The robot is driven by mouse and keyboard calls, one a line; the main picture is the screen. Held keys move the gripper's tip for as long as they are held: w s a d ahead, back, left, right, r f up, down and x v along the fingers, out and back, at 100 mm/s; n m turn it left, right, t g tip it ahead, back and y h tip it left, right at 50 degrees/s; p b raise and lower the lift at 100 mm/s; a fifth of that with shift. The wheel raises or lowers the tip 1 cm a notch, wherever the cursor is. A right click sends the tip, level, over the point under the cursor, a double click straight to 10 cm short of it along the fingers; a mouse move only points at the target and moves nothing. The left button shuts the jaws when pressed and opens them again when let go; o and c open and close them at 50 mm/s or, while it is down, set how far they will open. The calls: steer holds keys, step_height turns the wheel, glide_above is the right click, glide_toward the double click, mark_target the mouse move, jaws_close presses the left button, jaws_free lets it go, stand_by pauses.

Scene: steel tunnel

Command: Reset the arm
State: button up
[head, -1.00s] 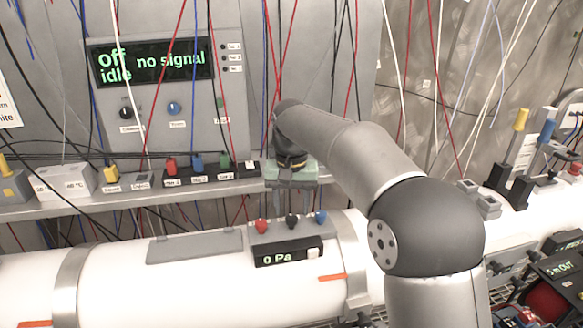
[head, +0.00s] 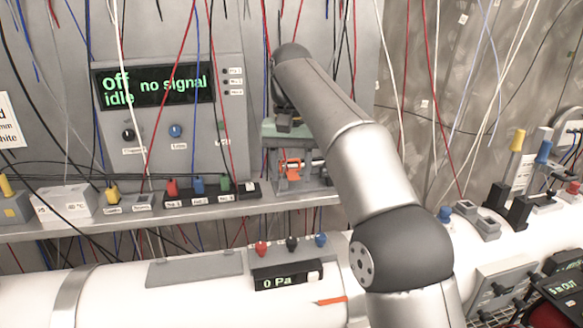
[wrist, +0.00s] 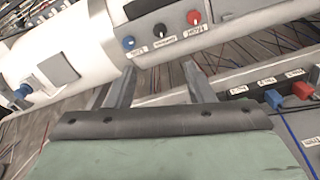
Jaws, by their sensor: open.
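My gripper (head: 292,185) hangs in front of the shelf in the head view, just right of the black socket strip and above the white pipe. It also shows in the wrist view (wrist: 160,78), with its two fingers apart and nothing between them. An orange part (head: 291,168) shows at the gripper in the head view; I cannot tell whether it stands behind the fingers. My arm reaches from the lower right up to the gripper.
The shelf (head: 60,233) carries a socket strip (head: 212,195) with coloured plugs. A display panel (head: 165,90) reads "Off idle, no signal". A gauge box (head: 287,275) reading "0 Pa" sits on the white pipe (head: 210,305). Many cables hang around my arm.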

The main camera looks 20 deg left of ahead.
steer(key=s+d+f+m+b, duration=0.1)
steer(key=s+d+f, duration=0.25)
steer(key=d, duration=0.65)
steer(key=s+d+f+b, duration=0.1)
steer(key=s+d+f, duration=0.3)
steer(key=d, duration=0.5)
steer(key=s+d+f+m+b, duration=0.1)
steer(key=s+d+f, duration=0.5)
steer(key=s+f, duration=0.3)
steer(key=s+d+f+t+b, duration=0.1)
steer(key=s+d+f, duration=0.6)
steer(key=s+f, duration=0.2)
steer(key=shift+s+d+f+m, duration=0.2)
steer(key=shift+s+f+m, duration=0.15)
steer(key=shift+s, duration=0.3)
steer(key=shift+r, duration=0.1)
